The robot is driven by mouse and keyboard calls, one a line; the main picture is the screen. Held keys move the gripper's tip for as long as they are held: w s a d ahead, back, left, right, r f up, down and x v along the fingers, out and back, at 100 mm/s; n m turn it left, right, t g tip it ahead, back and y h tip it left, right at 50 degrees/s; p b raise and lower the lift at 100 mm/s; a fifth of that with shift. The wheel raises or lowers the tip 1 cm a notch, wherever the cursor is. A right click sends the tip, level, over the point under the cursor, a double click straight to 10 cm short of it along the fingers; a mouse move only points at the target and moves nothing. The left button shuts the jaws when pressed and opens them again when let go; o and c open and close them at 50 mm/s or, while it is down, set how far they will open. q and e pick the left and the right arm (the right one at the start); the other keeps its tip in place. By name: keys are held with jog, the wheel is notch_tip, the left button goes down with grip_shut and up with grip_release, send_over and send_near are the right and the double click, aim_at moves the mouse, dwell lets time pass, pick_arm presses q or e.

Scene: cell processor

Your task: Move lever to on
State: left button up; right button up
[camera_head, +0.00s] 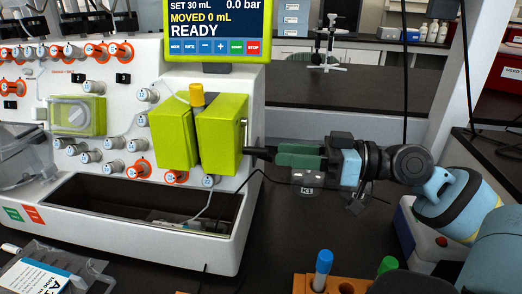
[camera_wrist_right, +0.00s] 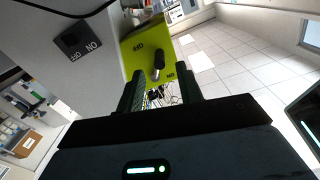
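The lever has a black handle (camera_wrist_right: 158,61) on a small silver base, on the side of the lime-green box (camera_head: 221,132). In the right wrist view, upside-down OFF and ON labels are printed on the green panel (camera_wrist_right: 137,35); the handle stands between them. In the head view a dark lever handle (camera_head: 259,153) sticks out right from the box. My right gripper (camera_head: 281,153) is level with it, just to its right. In the wrist view its two dark green fingers (camera_wrist_right: 158,88) are apart, with the lever between and beyond their tips; contact is unclear. My left gripper is not in view.
The white machine (camera_head: 120,225) has several knobs and a screen (camera_head: 214,28) reading READY. A black ON/OFF switch (camera_wrist_right: 80,40) is beside the green panel in the wrist view. An orange tube rack (camera_head: 345,284) stands at the bottom front. A thin cable hangs below my right gripper.

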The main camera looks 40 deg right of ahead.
aim_at(261, 148)
jog(key=shift+p+x, duration=0.65)
jog(key=shift+x, duration=2.3)
grip_shut()
